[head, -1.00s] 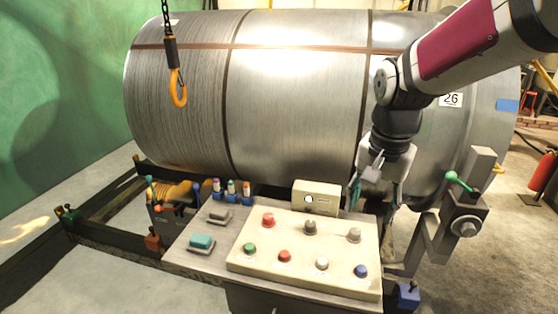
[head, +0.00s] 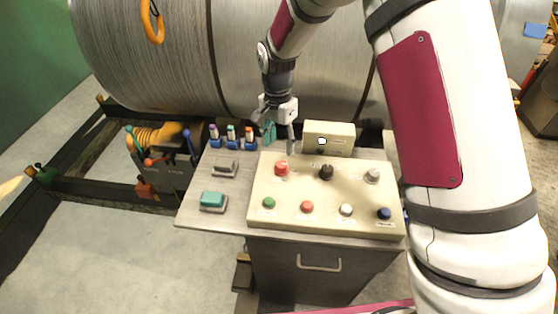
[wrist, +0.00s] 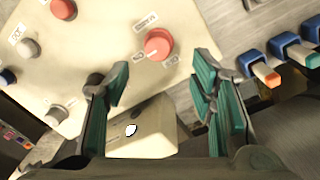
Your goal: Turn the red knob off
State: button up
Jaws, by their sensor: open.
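The red knob (head: 281,168) sits at the back left of the cream control panel (head: 330,230). It is round and stands out from the panel; labels lie around it. In the wrist view the red knob (wrist: 158,43) shows beyond the fingertips, between the two finger lines and closer to the right finger. My gripper (head: 281,140) is open and empty, just behind the red knob in the head view, pointing down. Its teal-padded fingers (wrist: 162,78) are apart and do not visibly touch the knob. Which way the knob is turned is not clear.
A black knob (head: 326,171) and a grey knob (head: 372,176) stand to the right. Green, red, white and blue buttons (head: 346,209) line the front. A cream box (head: 341,131) stands behind the panel. A steel coil (head: 150,80) fills the back.

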aim_at(281, 164)
jog(key=f, duration=0.4)
jog(key=f+p, duration=0.1)
jog(key=f, duration=0.3)
jog(key=shift+s+d+f, duration=0.15)
jog(key=shift+d+f, duration=0.05)
jog(key=c, duration=1.2)
